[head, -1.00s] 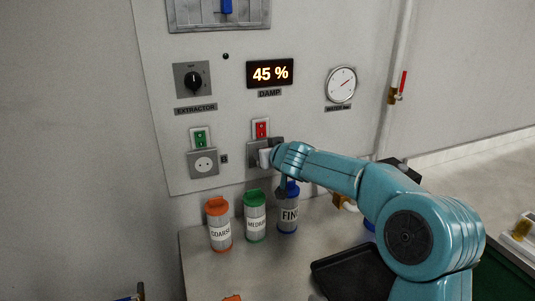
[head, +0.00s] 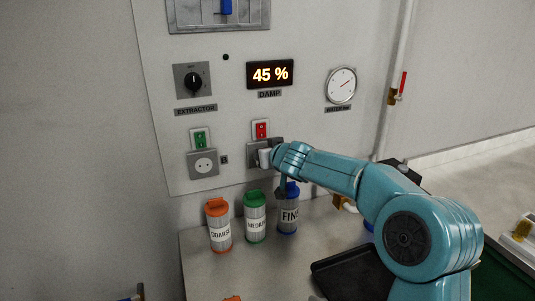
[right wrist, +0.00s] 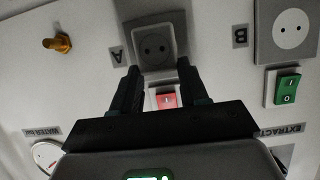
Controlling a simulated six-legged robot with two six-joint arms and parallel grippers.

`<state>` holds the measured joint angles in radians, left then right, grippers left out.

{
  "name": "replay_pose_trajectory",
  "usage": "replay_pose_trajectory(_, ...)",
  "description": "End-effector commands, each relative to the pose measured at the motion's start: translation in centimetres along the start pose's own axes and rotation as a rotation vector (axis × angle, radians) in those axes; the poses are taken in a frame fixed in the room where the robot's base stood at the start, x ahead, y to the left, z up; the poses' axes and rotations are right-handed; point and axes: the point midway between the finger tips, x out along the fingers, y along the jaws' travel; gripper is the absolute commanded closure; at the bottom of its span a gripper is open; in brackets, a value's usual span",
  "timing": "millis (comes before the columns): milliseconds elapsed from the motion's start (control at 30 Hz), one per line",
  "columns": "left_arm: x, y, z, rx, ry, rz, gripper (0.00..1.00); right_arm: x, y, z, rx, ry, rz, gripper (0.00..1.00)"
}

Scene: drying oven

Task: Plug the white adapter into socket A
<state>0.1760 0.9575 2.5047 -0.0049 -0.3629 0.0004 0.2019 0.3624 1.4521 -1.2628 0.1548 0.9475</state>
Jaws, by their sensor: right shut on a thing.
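The white adapter (head: 264,157) is at the grey plate of socket A (head: 252,148), below the red switch (head: 261,130). My right gripper (head: 275,157) is shut on the adapter and comes in from the right. In the right wrist view, which is upside down, the adapter's pale two-hole face (right wrist: 155,47) shows just beyond the fingertips of the right gripper (right wrist: 158,72), beside the label A (right wrist: 117,57). The adapter covers the socket opening. I cannot tell whether it is fully seated. My left gripper is not in view.
Socket B (head: 204,163) is empty, left of A, under a green switch (head: 200,139). Below stand the COARSE (head: 219,228), MEDIUM (head: 255,222) and FINE (head: 288,218) canisters, FINE close under my right gripper. A black tray (head: 350,275) lies on the bench.

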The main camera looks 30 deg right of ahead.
Motion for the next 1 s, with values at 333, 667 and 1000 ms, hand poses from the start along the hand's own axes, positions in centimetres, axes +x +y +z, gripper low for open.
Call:
replay_pose_trajectory(333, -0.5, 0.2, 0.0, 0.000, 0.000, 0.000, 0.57, 0.6, 0.0, -0.3, 0.000, 0.000, 0.000, 0.87)
replay_pose_trajectory(667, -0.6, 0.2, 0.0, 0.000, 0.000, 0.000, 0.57, 0.9, 0.0, -0.4, 0.000, 0.000, 0.000, 0.26)
replay_pose_trajectory(1000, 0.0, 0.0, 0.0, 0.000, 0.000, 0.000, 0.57, -0.2, 0.0, -0.2, 0.000, 0.001, 0.000, 0.26)
